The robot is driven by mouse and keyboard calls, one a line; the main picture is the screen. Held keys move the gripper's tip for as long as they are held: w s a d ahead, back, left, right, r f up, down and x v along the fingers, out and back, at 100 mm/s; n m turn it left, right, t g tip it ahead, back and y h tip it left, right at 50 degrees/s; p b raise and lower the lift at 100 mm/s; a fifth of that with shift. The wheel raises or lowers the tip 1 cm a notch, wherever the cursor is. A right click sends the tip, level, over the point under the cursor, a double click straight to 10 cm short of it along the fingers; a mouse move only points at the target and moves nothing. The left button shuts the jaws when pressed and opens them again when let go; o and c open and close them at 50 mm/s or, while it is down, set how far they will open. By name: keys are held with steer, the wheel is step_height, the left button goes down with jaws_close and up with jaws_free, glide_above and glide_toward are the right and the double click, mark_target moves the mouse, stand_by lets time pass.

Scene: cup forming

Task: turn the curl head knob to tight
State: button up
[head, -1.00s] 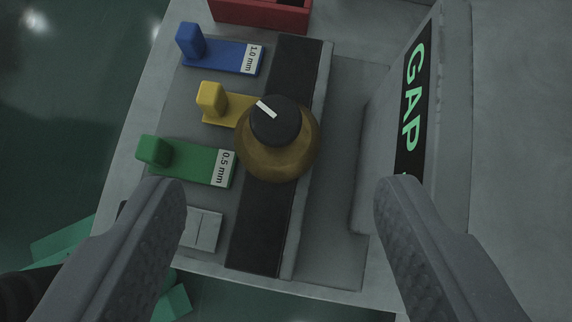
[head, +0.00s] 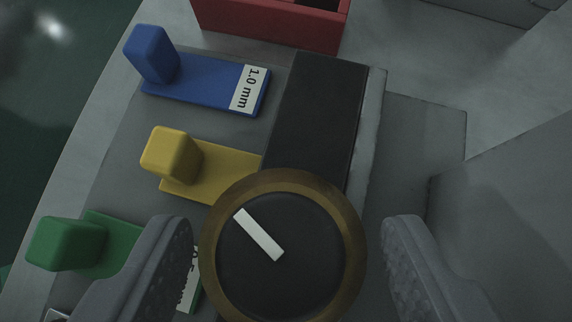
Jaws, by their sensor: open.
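The knob (head: 290,275) is a round black cap with a white pointer bar (head: 259,235), set on a wider brass-coloured base (head: 352,225). It fills the lower middle of the head view. The pointer bar slants toward the upper left. My gripper (head: 288,235) is open, with one finger on each side of the knob. A gap shows between the right finger and the brass base; the left finger is closer to the base. No marking for tight or loose shows in this view.
A blue tab labelled 1.0 mm (head: 205,84), a yellow tab (head: 215,174) and a green tab (head: 70,244) lie left of a black strip (head: 318,110). A red bin (head: 275,22) stands at the top. A grey block (head: 515,190) rises at the right.

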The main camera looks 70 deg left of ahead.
steer(key=shift+x, duration=1)
steer(key=c, duration=1)
steer(key=shift+a, duration=0.2)
steer(key=shift+d, duration=0.15)
